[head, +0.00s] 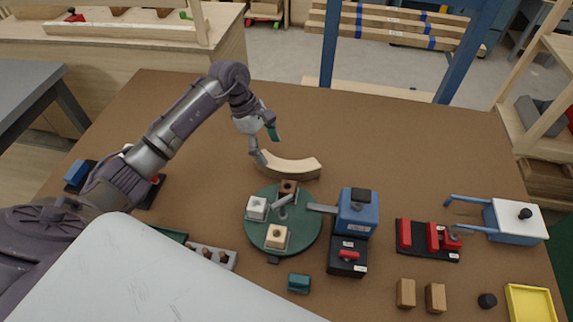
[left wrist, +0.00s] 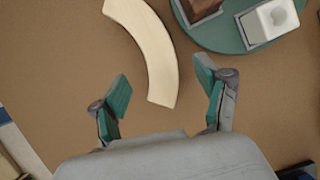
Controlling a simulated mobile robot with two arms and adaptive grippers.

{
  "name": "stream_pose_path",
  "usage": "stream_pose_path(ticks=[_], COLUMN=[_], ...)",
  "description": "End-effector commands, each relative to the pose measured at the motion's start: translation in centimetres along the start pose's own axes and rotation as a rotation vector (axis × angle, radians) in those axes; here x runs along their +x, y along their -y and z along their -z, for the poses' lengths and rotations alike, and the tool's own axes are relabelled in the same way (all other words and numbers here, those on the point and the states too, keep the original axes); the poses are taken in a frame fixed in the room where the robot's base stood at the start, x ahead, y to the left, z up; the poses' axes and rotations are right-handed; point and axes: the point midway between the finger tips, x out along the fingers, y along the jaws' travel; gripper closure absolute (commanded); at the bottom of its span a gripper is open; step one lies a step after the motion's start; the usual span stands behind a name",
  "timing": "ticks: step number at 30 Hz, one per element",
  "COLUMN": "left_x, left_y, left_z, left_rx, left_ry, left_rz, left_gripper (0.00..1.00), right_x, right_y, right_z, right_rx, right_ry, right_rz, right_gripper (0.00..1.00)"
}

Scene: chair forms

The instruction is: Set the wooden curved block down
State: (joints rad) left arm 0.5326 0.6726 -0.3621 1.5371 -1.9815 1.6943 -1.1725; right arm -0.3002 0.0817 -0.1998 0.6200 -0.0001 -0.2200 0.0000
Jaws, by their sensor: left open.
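The wooden curved block (head: 292,167) lies on the brown table, just behind the green round turntable in the head view. In the left wrist view the pale curved block (left wrist: 150,45) runs from the top edge down to its near end between my fingers. My left gripper (head: 264,145) is at the block's left end. Its two green-padded fingers (left wrist: 163,95) are spread wide, with gaps on both sides of the block, and hold nothing. My right gripper does not show.
The turntable (head: 262,235) carries several small blocks. A blue device (head: 357,215), a red-and-black fixture (head: 428,240), two wooden blocks (head: 406,293) and a yellow tray (head: 531,302) stand to the right. The table's far middle is clear.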

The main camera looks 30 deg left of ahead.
Motion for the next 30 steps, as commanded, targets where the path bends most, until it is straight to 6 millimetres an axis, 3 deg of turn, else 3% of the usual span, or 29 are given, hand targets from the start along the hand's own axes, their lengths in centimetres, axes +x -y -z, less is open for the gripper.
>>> stream_pose_path(ticks=[8, 16, 25, 26, 30], left_x=[2.2, 6.1, 7.0, 6.9, 6.9], left_y=[0.1, 0.1, 0.0, 0.0, 0.0], left_z=[-0.1, -0.1, 0.1, 0.1, 0.1], left_rx=[-0.002, -0.003, -0.001, -0.001, -0.001], left_ry=[0.001, 0.002, -0.002, -0.002, -0.002], left_rz=[0.002, 0.002, 0.000, 0.000, 0.000], left_gripper=[0.25, 0.25, 0.25, 0.27, 0.50], right_x=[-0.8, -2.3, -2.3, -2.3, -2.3], right_y=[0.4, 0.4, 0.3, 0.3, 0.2], right_z=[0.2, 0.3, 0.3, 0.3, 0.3], right_rx=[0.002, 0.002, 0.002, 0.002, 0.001], right_ry=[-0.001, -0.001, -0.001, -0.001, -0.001], right_rz=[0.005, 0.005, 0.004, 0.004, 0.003], right_gripper=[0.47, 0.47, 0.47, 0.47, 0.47])
